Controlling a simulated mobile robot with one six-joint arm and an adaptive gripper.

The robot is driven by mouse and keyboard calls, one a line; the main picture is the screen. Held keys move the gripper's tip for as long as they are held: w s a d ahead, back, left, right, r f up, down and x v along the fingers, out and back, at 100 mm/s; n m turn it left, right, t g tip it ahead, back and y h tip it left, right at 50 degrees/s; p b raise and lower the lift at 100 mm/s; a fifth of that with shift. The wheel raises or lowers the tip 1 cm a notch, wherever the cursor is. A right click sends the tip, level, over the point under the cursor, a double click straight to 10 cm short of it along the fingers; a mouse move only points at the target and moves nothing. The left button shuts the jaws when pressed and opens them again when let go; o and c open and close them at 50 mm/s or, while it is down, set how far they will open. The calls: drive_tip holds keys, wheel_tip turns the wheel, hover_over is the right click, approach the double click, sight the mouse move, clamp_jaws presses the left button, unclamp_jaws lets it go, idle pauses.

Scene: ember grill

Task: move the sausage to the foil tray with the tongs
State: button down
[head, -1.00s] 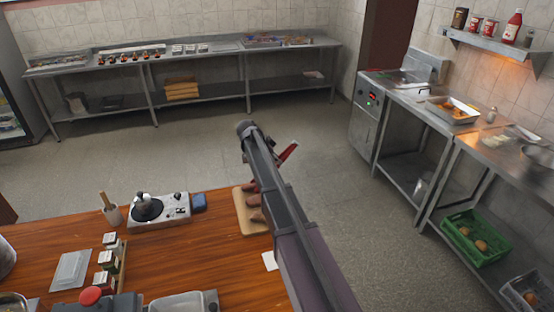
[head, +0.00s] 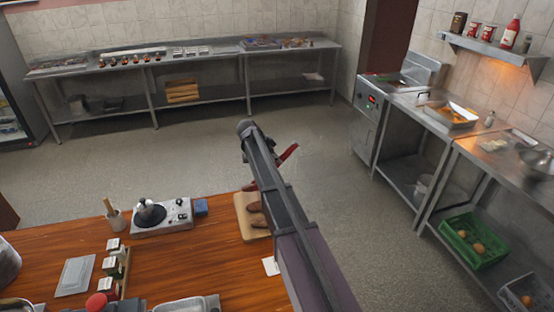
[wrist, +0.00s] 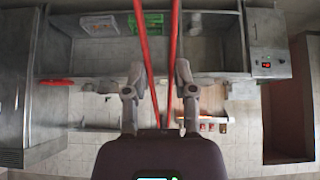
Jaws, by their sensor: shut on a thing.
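My gripper (wrist: 160,75) is shut on the red tongs (wrist: 147,50) in the wrist view. Their two arms stand apart and run out of the top of that view, so their tips are hidden. In the head view a red part of the tongs (head: 288,153) shows past my arm, which hides most of the gripper. Brown sausages (head: 255,205) lie on a wooden board (head: 257,236) at the right end of the wooden counter, partly behind my arm. A silvery tray (head: 185,306), perhaps the foil tray, is cut off at the bottom edge.
The wooden counter (head: 215,255) also holds a hotplate (head: 160,218), a blue block (head: 201,207), small jars and a red-topped item (head: 97,302). A steel side counter (head: 410,98) carries another tray (head: 450,113). A long steel table stands behind. The floor between is clear.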

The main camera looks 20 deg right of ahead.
wheel_tip(320, 180, up, 9)
drive_tip(key=p, duration=0.8)
drive_tip(key=shift+f, duration=0.15)
